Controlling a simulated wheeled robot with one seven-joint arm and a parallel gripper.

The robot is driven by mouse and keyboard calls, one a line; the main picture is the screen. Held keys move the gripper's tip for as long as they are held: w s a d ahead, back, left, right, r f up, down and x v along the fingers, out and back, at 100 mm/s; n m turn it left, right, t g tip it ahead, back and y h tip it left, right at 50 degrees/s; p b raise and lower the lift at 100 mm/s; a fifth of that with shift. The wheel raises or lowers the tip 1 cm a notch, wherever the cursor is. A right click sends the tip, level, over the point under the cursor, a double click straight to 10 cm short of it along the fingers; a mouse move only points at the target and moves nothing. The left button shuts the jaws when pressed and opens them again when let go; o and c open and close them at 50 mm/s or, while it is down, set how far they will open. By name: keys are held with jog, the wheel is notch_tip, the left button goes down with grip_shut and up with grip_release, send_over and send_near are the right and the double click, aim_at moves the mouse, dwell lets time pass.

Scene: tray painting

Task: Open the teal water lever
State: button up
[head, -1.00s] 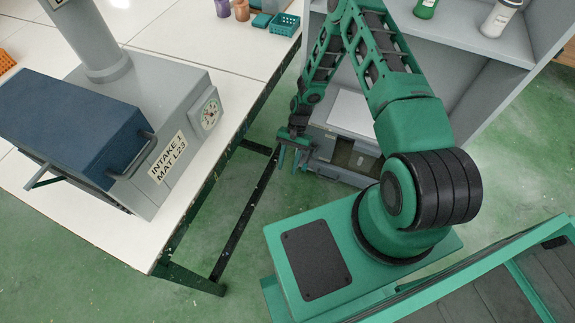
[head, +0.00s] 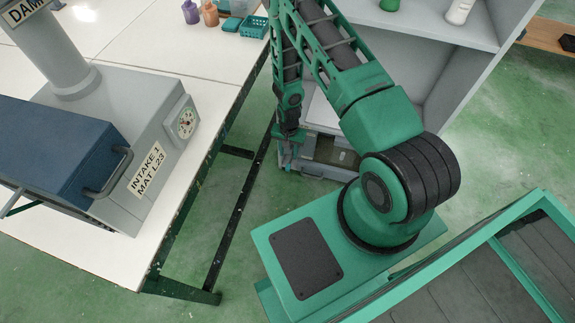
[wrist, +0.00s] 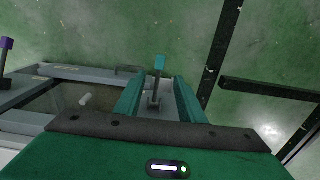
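The teal lever (wrist: 160,62) shows in the wrist view as a short handle with a teal tip on a dark stem, standing on a grey surface. My gripper (wrist: 160,84) is open, with one green finger to each side of the lever. I see a gap on both sides, so the fingers do not appear to touch it. In the head view my gripper (head: 289,163) hangs low at the left front of a grey unit (head: 322,168) on the floor level. The lever cannot be made out there.
A purple-tipped lever (wrist: 6,44) stands at the far left of the wrist view, past an open recess (wrist: 65,100) holding a small pale peg. The white table (head: 110,262) and its dark legs are left of my arm. Grey shelves (head: 455,50) stand behind.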

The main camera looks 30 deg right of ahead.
aim_at(288, 166)
notch_tip(288, 166, down, 10)
dwell(0.5)
jog(key=shift+a, duration=0.1)
grip_shut()
